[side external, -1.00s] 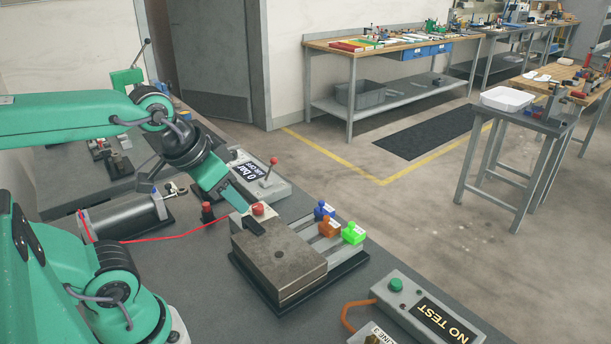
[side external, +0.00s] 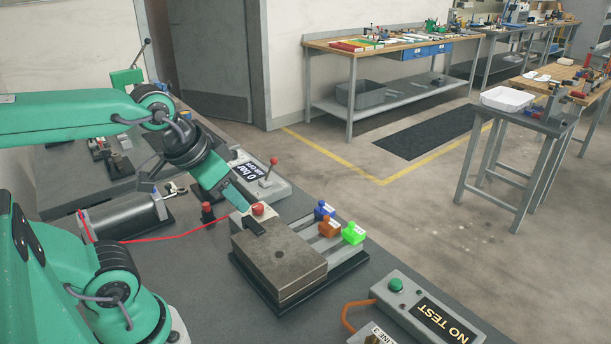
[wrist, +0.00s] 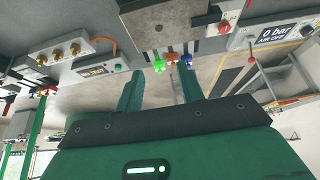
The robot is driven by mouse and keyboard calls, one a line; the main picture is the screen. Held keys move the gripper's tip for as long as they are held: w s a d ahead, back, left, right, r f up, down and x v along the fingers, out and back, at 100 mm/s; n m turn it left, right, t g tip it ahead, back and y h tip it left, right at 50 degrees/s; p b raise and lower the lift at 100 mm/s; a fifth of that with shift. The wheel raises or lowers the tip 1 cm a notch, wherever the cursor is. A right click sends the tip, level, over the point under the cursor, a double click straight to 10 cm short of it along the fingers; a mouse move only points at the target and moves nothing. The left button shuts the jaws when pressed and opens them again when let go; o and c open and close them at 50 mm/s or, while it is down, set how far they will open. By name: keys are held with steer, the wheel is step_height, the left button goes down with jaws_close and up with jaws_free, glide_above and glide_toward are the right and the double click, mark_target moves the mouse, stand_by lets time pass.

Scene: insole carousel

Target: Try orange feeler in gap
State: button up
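In the wrist view the orange feeler (wrist: 172,59) is also between green and blue, beyond my fingertips. A grey steel block (side external: 279,265) lies left of the feelers, with a dark slot-like strip (side external: 254,228) at its back edge; I cannot tell whether that is the gap. My gripper (side external: 246,207) is above and behind the block, by a red knob (side external: 258,208). The wrist view shows my gripper (wrist: 159,74) with fingers apart and nothing between them.
A box reading "NO TEST" (side external: 436,316) with a green button lies at the front right. A panel reading "0 bar" (side external: 254,172) with a red-tipped lever stands behind my gripper. A metal cylinder (side external: 124,217) and a red line lie to the left.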

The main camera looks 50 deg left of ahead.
steer(key=n+g, duration=0.6)
steer(key=n, duration=0.3)
glide_above(327, 216)
steer(key=f, duration=0.9)
steer(key=shift+s, duration=0.25)
steer(key=shift+w+f, duration=0.2)
steer(key=shift+f, duration=0.15)
steer(key=shift+f, duration=3.75)
